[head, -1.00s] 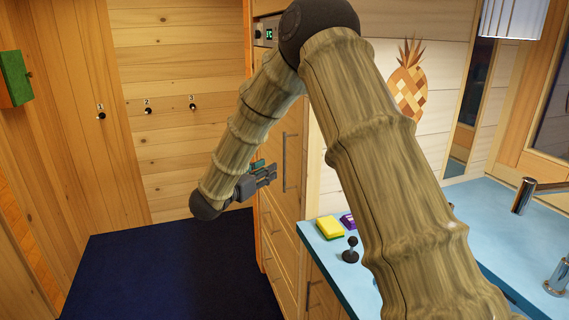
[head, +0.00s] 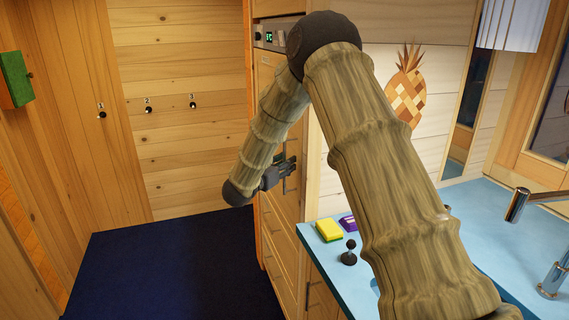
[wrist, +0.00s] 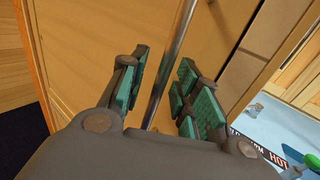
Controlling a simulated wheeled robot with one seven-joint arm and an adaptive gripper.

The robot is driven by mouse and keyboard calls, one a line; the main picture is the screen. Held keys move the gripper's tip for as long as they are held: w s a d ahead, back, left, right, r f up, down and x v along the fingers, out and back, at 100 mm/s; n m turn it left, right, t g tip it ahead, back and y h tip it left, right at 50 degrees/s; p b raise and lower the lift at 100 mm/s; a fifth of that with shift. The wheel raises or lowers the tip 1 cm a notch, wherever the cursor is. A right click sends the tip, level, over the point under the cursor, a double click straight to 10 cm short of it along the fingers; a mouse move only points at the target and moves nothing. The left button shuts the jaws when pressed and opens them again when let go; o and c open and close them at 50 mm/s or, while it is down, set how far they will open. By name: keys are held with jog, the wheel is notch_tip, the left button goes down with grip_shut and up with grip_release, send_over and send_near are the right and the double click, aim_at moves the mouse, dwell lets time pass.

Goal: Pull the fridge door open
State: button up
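The fridge is a tall wood-panelled unit, and its door (head: 266,72) appears closed in the head view, partly behind my arm. The door panel (wrist: 100,35) fills much of the wrist view. Its handle (wrist: 174,48) is a long, thin metal bar running between my gripper's two fingers. My gripper (head: 287,168) is at the door front around the handle in the head view. In the wrist view my gripper (wrist: 160,92) is open, with green-padded fingers on either side of the bar and gaps visible. In the head view the gripper and arm hide most of the handle.
A control panel (head: 268,38) with a green display sits above the door. Drawers (head: 280,240) are below it. To the right, a blue counter (head: 480,215) holds a yellow sponge (head: 329,230) and a black joystick-like object (head: 349,253). The dark blue floor (head: 170,265) is clear.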

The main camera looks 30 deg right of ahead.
jog(key=shift+c, duration=0.5)
grip_shut()
